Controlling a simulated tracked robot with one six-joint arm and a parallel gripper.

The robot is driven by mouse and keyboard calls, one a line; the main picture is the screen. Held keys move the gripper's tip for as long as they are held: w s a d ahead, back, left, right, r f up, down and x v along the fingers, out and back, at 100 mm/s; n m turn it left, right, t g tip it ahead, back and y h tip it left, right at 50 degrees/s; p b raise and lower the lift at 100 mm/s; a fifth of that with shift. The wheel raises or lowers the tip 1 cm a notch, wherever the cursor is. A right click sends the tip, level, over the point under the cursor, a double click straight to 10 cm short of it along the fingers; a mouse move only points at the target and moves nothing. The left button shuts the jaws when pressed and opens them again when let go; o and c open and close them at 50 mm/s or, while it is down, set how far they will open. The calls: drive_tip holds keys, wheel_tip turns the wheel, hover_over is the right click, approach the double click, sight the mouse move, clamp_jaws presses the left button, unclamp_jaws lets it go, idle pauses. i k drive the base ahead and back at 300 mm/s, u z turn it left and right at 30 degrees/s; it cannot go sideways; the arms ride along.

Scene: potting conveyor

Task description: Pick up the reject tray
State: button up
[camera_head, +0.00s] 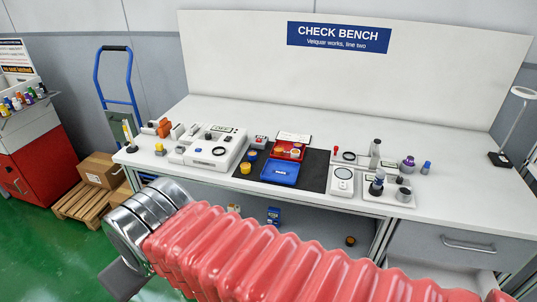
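A small red tray (288,156), the likely reject tray, lies on the dark mat (316,170) in the middle of the bench, with small yellowish pieces in it. A blue tray (280,173) lies just in front of it on the same mat. My gripper (121,280) shows only as a dark part at the lower left, beyond the silver end of my arm. It is low in front of the bench, well apart from the red tray. Its fingers cannot be made out.
A white instrument (212,150) stands left of the mat and a white scale (342,183) right of it. Yellow pots stand by the mat's left edge. A lamp (502,158) stands at the right end. Boxes on a pallet (88,200) and a blue hand truck (116,80) are at left.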

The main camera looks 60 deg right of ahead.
sight(288, 146)
drive_tip(key=u, duration=0.8)
drive_tip(key=k, duration=0.8)
drive_tip(key=z, duration=1.4)
drive_tip(key=i, duration=1)
drive_tip(key=z, duration=0.1)
